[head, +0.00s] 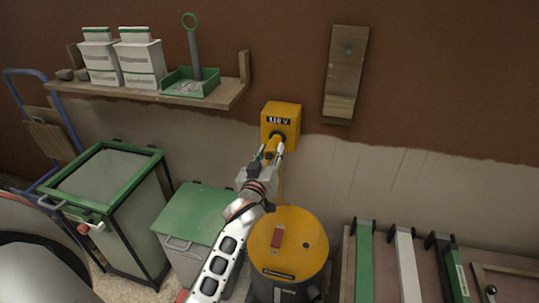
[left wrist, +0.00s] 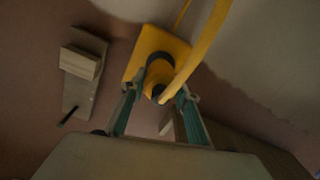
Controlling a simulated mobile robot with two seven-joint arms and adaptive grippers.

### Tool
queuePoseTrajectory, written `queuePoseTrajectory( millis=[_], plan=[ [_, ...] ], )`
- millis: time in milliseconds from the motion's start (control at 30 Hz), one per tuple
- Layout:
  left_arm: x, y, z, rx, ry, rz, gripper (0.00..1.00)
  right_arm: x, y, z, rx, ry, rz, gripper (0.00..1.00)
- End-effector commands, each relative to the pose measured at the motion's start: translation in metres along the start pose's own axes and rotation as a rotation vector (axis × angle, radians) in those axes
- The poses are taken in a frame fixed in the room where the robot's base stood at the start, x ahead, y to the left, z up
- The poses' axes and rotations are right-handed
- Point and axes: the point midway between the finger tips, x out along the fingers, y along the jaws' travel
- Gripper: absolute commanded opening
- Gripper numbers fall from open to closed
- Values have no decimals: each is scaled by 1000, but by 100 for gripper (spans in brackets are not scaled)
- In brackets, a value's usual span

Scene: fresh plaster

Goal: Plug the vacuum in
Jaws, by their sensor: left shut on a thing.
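A yellow socket box (head: 281,114) marked 110 V is fixed to the wall in the middle of the head view. My left gripper (head: 271,154) is just below its front, shut on a yellow plug (head: 273,145). The plug is at the dark round socket; I cannot tell whether it is inserted. In the left wrist view the box (left wrist: 136,66) is straight ahead of the fingers (left wrist: 157,110), and a yellow cable (left wrist: 209,42) curves across. The vacuum (head: 300,232), with a yellow lid and dark body, stands below, partly behind my arm. My right gripper is out of view.
A wooden shelf (head: 222,98) holds white boxes and a green tray (head: 178,86) at upper left. Below are a green-framed bin (head: 103,185) and a green-lidded box (head: 195,211). A board (head: 345,75) hangs right of the socket. A rack with levels (head: 364,260) stands at lower right.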

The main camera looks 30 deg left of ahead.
Motion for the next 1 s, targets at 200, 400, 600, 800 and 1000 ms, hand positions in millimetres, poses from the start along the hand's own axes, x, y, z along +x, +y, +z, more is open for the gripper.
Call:
queuePoseTrajectory(
  millis=[200,400,600,800,1000],
  plan=[
    [28,0,-1,0,1,-1,0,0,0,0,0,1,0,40],
    [30,0,-1,-1,1,-1,0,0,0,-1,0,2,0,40],
    [30,0,-2,-1,2,0,48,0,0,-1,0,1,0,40],
    [30,0,-1,-1,1,0,48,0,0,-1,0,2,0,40],
    [26,0,-1,-1,1,0,48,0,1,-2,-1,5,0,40]
  ],
)
